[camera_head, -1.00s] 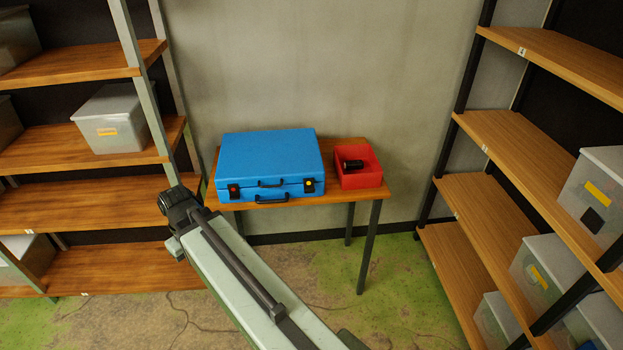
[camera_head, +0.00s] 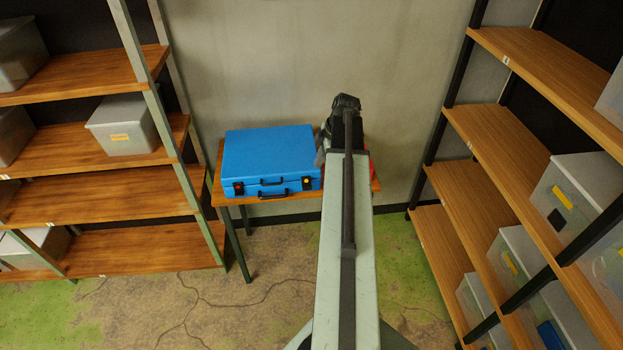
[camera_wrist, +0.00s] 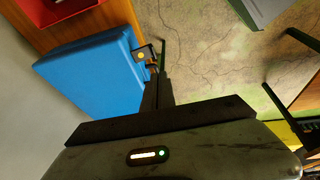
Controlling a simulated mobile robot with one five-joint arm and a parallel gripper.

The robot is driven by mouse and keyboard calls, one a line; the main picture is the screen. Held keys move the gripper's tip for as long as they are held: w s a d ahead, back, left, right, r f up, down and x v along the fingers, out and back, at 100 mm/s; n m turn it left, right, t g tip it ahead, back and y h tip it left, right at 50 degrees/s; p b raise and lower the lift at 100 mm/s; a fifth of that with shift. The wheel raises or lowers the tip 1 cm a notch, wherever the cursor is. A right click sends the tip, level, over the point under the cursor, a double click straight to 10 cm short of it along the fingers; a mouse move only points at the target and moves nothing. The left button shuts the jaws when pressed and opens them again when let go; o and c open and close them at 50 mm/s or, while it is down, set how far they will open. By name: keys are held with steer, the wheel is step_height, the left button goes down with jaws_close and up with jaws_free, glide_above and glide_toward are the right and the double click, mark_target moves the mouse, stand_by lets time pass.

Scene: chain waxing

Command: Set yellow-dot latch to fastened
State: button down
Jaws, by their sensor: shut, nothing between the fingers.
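The blue case (camera_head: 268,158) lies closed on a small wooden table. Its yellow-dot latch (camera_head: 307,183) is on the front face at the right end, and a red-dot latch (camera_head: 238,187) is at the left end. A black handle sits between them. In the wrist view the yellow-dot latch (camera_wrist: 142,54) is a dark plate at the case's edge, close to my finger tips; I cannot tell whether they touch or how the latch is set. My gripper (camera_wrist: 162,48) is shut and empty. In the head view my arm hides the fingers.
A red open bin (camera_head: 371,167) stands right of the case, mostly hidden by my arm; it shows in the wrist view (camera_wrist: 55,10). The wooden table (camera_head: 228,205) has little bare top. Shelves with grey boxes flank both sides. The floor in front is open.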

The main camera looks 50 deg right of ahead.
steer(key=b, duration=1.1)
glide_above(307, 188)
steer(key=s, duration=0.2)
step_height(307, 188, down, 11)
steer(key=shift+w+d+f+b, duration=0.1)
steer(key=shift+w+f+b, duration=0.15)
steer(key=shift+f+b, duration=0.4)
steer(key=shift+w+d+f+b, duration=0.1)
steer(key=shift+w+f+b, duration=0.1)
steer(key=shift+f+b, duration=0.4)
steer(key=shift+r, duration=0.15)
